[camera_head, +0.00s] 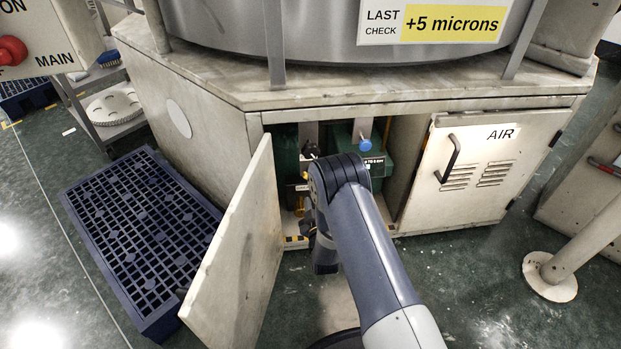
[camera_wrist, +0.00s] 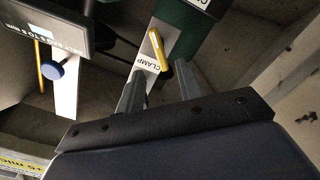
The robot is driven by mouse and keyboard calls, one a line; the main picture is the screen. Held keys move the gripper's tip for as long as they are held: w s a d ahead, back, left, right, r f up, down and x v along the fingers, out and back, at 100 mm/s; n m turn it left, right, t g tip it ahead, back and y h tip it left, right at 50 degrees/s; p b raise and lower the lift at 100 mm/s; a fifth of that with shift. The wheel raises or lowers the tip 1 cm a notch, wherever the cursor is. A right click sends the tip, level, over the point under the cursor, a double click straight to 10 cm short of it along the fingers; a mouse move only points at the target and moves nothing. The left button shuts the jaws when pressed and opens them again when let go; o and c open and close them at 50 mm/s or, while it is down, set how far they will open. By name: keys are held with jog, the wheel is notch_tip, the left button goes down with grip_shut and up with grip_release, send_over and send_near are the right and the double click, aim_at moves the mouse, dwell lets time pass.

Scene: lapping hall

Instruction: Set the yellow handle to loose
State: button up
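The yellow handle (camera_wrist: 156,50) is a short bar on a white plate (camera_wrist: 147,69) lettered CLAMP, in the wrist view. The plate is fixed on a dark green part. The handle lies slantwise along the plate, its lower end near the lettering. My gripper (camera_wrist: 161,70) is open. Its two grey fingers are apart, one to each side of the handle's lower end in the picture. I cannot tell whether they touch it. No word for loose can be read.
A blue knob (camera_wrist: 55,71) and a display box (camera_wrist: 60,28) are left of the handle. An open cabinet door (camera_head: 237,255) stands left of my arm. The AIR door (camera_head: 475,165) is shut on the right. A blue pallet (camera_head: 140,235) lies on the floor.

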jog(key=w+b, duration=0.1)
jog(key=w, duration=0.2)
jog(key=w+a+b, duration=0.1)
jog(key=w, duration=0.2)
jog(key=w+b, duration=0.1)
jog(key=w, duration=0.2)
jog(key=shift+w+a, duration=0.1)
jog(key=shift+a, duration=0.25)
grip_shut()
